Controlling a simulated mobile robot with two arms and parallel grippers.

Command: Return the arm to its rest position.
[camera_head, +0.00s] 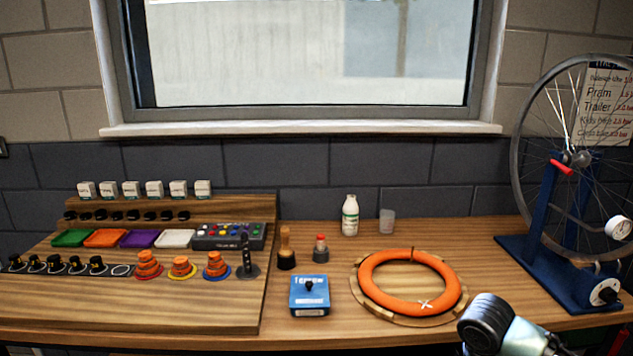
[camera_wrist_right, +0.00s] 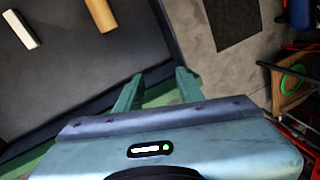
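Part of my right arm (camera_head: 503,330) shows at the bottom right of the head view, in front of the bench edge. My right gripper (camera_wrist_right: 157,90) shows in the right wrist view. Its two teal fingers stand apart with nothing between them, over dark and grey flooring. It is away from the bench top. My left gripper and left arm are not in the head view.
The wooden bench (camera_head: 475,250) bears an orange ring (camera_head: 377,293), a blue box (camera_head: 309,296), a white bottle (camera_head: 350,215), a clear cup (camera_head: 386,221) and a wheel in a blue stand (camera_head: 543,215). A stepped rack (camera_head: 200,318) fills the left. Red items (camera_wrist_right: 300,125) lie right of the gripper.

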